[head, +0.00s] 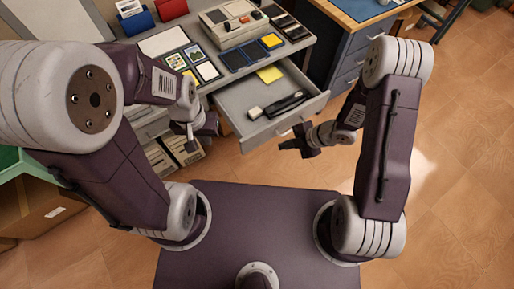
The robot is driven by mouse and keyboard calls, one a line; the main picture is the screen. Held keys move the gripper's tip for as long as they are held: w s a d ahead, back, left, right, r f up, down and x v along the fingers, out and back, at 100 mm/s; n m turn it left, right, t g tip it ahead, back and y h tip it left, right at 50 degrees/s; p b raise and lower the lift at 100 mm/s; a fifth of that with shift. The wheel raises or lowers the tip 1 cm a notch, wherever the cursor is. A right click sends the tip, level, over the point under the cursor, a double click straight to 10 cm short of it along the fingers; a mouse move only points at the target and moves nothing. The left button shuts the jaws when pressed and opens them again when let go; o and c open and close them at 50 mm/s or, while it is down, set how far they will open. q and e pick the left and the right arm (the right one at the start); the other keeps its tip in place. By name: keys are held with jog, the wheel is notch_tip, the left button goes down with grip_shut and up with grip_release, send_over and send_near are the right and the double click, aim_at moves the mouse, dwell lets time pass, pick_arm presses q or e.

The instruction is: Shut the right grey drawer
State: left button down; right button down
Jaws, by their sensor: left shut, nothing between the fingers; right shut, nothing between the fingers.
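The right grey drawer (238,106) is pulled out from under the grey desk top (291,52). A dark handset-like item (286,103) and a yellow pad (269,74) lie inside it. My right gripper (284,147) is shut and empty, in front of the drawer's front panel and a little below it in the picture; I cannot tell the gap between them. My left gripper (190,143) is shut and empty, to the left of the open drawer, near the front of the desk.
A console (232,22), cards and dark cases stand on the desk top. A blue-grey drawer cabinet (345,70) stands to the right. Boxes (180,148) sit under the desk at left, and a cardboard box (45,208) is at far left. The wooden floor at right is clear.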

send_near(255, 144)
notch_tip(255, 144, down, 4)
jog(key=a, duration=0.2)
pick_arm(q)
jog(key=shift+w+f+b, duration=0.25)
jog(key=shift+f+b, duration=0.05)
pick_arm(e)
jog(key=shift+w+a+f, duration=0.25)
jog(key=shift+w+a, duration=0.1)
jog(key=shift+w, duration=0.05)
jog(key=shift+a, duration=0.1)
